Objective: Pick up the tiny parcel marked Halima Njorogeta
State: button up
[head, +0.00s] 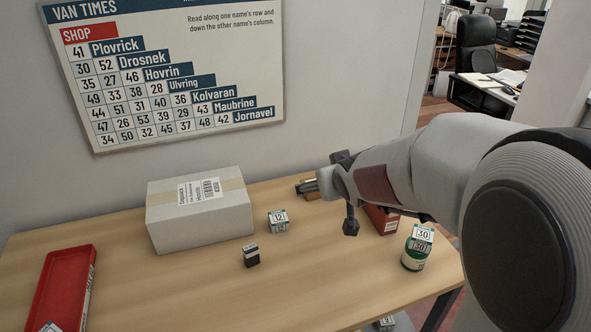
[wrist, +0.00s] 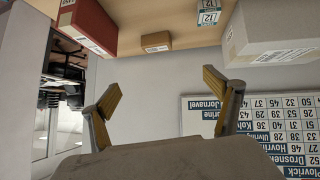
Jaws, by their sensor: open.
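A small brown parcel (wrist: 156,41) with a white label lies on the counter in the wrist view. Its writing is too small to read, so I cannot tell if it bears the name Halima Njorogeta. In the head view my arm mostly hides that area. My gripper (wrist: 163,88) is open and empty, its two fingers wide apart in the wrist view. It is above the counter's back part, apart from the brown parcel. In the head view its end (head: 346,192) shows right of the small white box marked 12 (head: 278,221).
A large carton (head: 198,222) stands at the back left. A dark little block (head: 251,255) stands in front, and a red tray (head: 48,290) lies far left. A red box (head: 382,220) and a green-and-white tin marked 30 (head: 414,258) stand right. The front middle is clear.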

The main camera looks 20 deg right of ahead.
jog(key=w+d+f+t+y, duration=0.1)
jog(key=w+d+f, duration=0.1)
jog(key=w+f, duration=0.2)
jog(key=w+d+f+t, duration=0.1)
jog(key=w+d+f, duration=0.1)
jog(key=w+f, duration=0.3)
jog(key=w+d+f+n+t+y, duration=0.1)
jog(key=w+d+f, duration=0.1)
jog(key=w+f, duration=0.2)
jog(key=shift+w+d+f+y, duration=0.3)
jog(key=shift+w+f, duration=0.05)
jog(key=shift+f, duration=0.35)
jog(key=shift+w+f+t, duration=0.15)
jog(key=shift+f+t, duration=0.25)
jog(key=shift+x, duration=1.3)
jog(key=shift+w, duration=0.1)
jog(key=shift+x, duration=2.5)
jog(key=shift+f, duration=0.1)
